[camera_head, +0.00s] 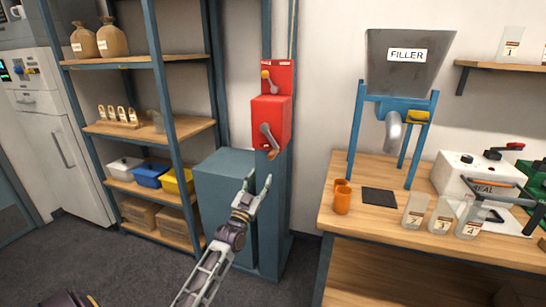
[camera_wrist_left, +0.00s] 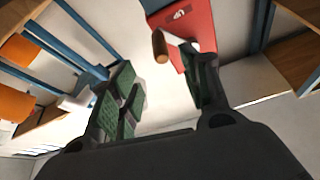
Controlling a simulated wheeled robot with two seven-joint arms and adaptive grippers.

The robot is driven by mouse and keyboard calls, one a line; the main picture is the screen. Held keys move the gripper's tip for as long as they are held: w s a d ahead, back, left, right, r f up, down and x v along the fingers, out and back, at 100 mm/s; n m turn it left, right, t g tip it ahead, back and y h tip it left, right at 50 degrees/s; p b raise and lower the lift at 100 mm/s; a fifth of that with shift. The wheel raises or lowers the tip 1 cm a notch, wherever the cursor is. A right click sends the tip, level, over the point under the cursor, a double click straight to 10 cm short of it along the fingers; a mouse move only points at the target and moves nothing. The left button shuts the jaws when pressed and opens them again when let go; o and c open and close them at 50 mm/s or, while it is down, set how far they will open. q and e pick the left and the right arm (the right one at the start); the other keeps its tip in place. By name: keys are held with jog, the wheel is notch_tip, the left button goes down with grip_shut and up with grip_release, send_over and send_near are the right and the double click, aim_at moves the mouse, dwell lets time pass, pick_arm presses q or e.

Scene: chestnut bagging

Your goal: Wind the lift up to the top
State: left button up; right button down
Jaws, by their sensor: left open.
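A red winch box (camera_head: 271,122) is mounted on a blue-grey post (camera_head: 272,215), with a grey crank (camera_head: 266,133) on its front. The crank's arm slants down to the right, ending in an orange-brown grip (camera_head: 273,154). My left gripper (camera_head: 257,186) is open and empty, just below the grip and apart from it. In the left wrist view, the red box (camera_wrist_left: 190,28) and the wooden grip (camera_wrist_left: 160,46) show beyond my open left fingers (camera_wrist_left: 165,88). A smaller red box (camera_head: 282,74) above has an orange-knobbed lever. My right gripper is out of view.
A blue-grey cabinet (camera_head: 220,185) stands left of the post, beside a shelf rack (camera_head: 160,130) with sacks and bins. On the right, a wooden table (camera_head: 375,215) holds the filler stand (camera_head: 405,65), orange cups, bags and a white machine (camera_head: 470,178). Open floor lies at the lower left.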

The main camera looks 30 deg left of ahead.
aim_at(273, 155)
pick_arm(q)
jog(key=shift+w, duration=0.15)
jog(key=shift+b+x, duration=0.6)
jog(key=shift+x, duration=5.9)
jog(key=shift+w+a, duration=0.15)
jog(key=shift+w, duration=0.1)
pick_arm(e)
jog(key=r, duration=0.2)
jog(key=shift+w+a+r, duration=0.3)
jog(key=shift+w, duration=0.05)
pick_arm(q)
jog(key=shift+c, duration=0.3)
